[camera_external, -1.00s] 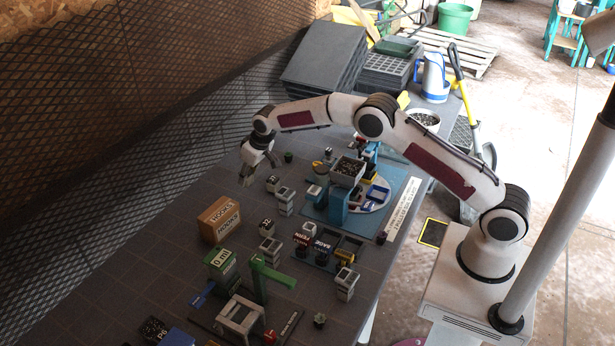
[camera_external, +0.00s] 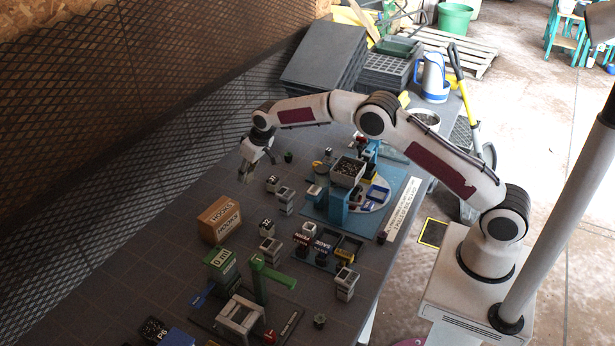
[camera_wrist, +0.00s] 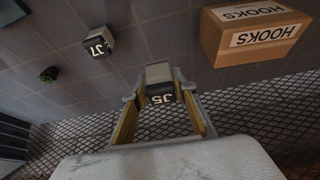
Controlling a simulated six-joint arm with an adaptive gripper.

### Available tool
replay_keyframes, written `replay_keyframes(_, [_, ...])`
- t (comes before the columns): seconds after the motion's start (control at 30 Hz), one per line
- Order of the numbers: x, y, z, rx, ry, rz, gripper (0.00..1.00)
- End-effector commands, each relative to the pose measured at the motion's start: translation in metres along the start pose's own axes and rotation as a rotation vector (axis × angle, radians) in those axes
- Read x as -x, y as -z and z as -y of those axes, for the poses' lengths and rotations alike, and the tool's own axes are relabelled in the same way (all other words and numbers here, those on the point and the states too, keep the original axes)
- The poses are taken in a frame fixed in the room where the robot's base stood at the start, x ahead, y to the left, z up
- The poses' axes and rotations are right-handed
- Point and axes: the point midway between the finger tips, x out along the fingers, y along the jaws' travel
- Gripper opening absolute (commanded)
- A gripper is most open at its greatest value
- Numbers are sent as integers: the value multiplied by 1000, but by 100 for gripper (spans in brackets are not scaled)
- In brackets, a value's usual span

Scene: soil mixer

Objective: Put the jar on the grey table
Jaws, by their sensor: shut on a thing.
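My gripper (camera_external: 247,168) is at the far left end of my arm, near the mesh wall. In the wrist view my gripper (camera_wrist: 160,96) is shut on a small jar (camera_wrist: 159,74) with a pale grey top and a dark label that seems to read J5. In the external view the jar is very small and partly hidden by the fingers. The grey tiled table (camera_external: 185,215) lies beneath; it also fills much of the wrist view (camera_wrist: 140,30). I cannot tell whether the jar touches it.
A cardboard HOOKS box (camera_external: 219,220) stands nearby. A jar marked J7 (camera_wrist: 98,42) and a small dark green item (camera_wrist: 49,74) stand on the table. The mesh wall (camera_external: 130,130) is close. Blue stations (camera_external: 338,208) and a green stand (camera_external: 262,280) occupy the right and front.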

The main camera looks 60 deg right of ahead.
Motion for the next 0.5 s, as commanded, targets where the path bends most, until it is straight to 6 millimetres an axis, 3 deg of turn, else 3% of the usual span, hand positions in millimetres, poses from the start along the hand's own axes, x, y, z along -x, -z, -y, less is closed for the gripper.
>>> replay_keyframes(0.5, [27, -20, 1, 6, 3, -1, 5])
